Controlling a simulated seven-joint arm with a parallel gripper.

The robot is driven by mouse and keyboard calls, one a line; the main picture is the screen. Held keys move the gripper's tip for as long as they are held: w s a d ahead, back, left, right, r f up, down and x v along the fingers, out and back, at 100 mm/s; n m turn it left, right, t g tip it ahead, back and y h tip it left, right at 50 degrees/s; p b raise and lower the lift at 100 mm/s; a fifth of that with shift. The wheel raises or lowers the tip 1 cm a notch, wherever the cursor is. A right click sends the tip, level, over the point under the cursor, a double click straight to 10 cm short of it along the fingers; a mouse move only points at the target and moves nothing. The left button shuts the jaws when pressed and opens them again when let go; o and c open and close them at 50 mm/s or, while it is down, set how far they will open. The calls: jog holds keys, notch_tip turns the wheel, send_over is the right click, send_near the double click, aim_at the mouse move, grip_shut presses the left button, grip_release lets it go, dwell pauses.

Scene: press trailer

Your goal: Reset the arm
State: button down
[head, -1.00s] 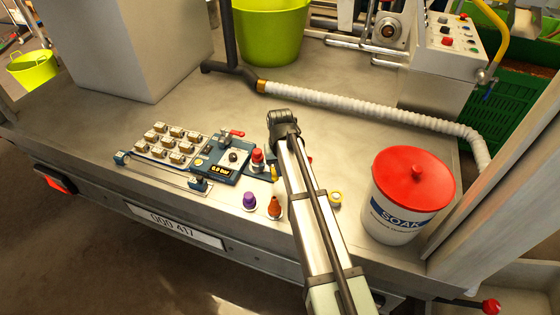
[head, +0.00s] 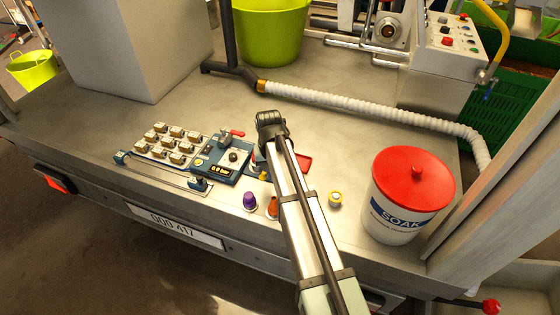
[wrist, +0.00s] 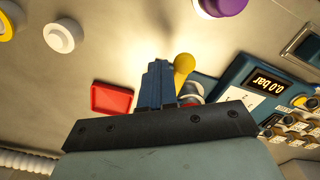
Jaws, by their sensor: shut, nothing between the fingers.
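My gripper (wrist: 158,68) is shut and empty in the wrist view, its blue fingers together above the metal deck. A yellow knob (wrist: 183,63) shows just beside the fingertips; I cannot tell if they touch. In the head view my arm reaches up from the bottom to the middle of the deck, and its far end hides the fingers. The blue gauge panel (head: 222,170), reading 0.0 bar, is left of the arm's end; it also shows at the right of the wrist view (wrist: 262,82). A red tray (wrist: 112,98) lies left of the fingers, partly hidden by the arm in the head view.
A purple piece (head: 249,201) and an orange piece (head: 272,207) stand close left of the arm. A white ribbed hose (head: 370,112) crosses behind.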

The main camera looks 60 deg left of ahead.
jog(key=shift+w+d, duration=0.25)
notch_tip(320, 180, up, 10)
dwell(1.1)
jog(key=shift+d, duration=0.1)
